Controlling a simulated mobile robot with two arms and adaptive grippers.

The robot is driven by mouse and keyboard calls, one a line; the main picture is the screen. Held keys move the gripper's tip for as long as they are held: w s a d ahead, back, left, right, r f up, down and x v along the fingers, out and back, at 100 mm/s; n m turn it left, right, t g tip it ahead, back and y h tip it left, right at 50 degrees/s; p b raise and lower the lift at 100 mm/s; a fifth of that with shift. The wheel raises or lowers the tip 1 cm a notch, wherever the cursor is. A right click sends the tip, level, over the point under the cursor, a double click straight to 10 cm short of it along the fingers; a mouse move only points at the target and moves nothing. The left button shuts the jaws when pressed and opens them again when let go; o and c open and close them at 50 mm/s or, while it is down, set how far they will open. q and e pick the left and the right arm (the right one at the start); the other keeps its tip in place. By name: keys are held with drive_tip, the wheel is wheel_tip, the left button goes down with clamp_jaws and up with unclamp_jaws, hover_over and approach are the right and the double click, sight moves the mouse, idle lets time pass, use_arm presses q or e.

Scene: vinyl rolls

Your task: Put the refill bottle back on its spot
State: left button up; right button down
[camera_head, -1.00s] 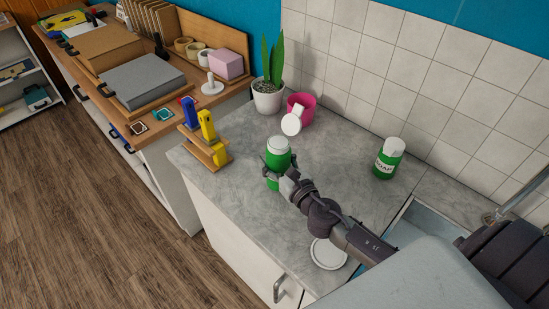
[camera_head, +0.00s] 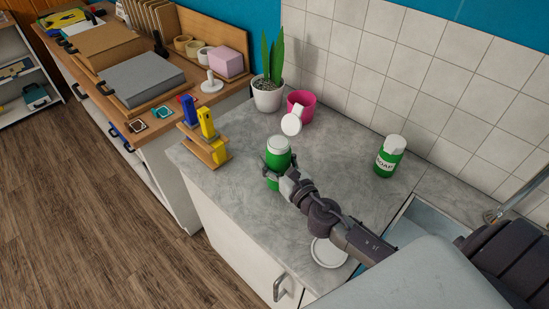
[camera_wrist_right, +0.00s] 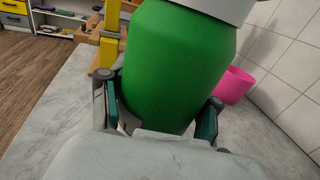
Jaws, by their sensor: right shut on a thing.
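A green bottle with a white top (camera_head: 278,158) stands upright at the grey counter, in my right gripper (camera_head: 274,174). The gripper's fingers are around its lower part. In the right wrist view the green bottle (camera_wrist_right: 178,65) fills the middle, between the two fingers of my right gripper (camera_wrist_right: 160,115). Whether its base touches the counter is hidden. A second green bottle with a white cap and a SOAP label (camera_head: 388,157) stands at the back right, apart from the gripper. I cannot tell from a label which one is the refill bottle. My left gripper is not in view.
A white round-headed item (camera_head: 291,124), a pink pot (camera_head: 303,104) and a potted plant (camera_head: 268,97) stand behind the held bottle. A wooden rack with blue and yellow tools (camera_head: 207,145) is left. A white round disc (camera_head: 328,252) lies near the front; a sink (camera_head: 420,222) is right.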

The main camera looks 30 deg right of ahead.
drive_tip(key=shift+f+b, duration=0.65)
drive_tip(key=shift+b, duration=0.05)
idle(0.4)
drive_tip(key=shift+f+b, duration=0.6)
drive_tip(key=shift+f, duration=0.05)
drive_tip(key=shift+f, duration=0.15)
drive_tip(key=shift+c, duration=1.2)
unclamp_jaws()
drive_tip(key=shift+o, duration=0.3)
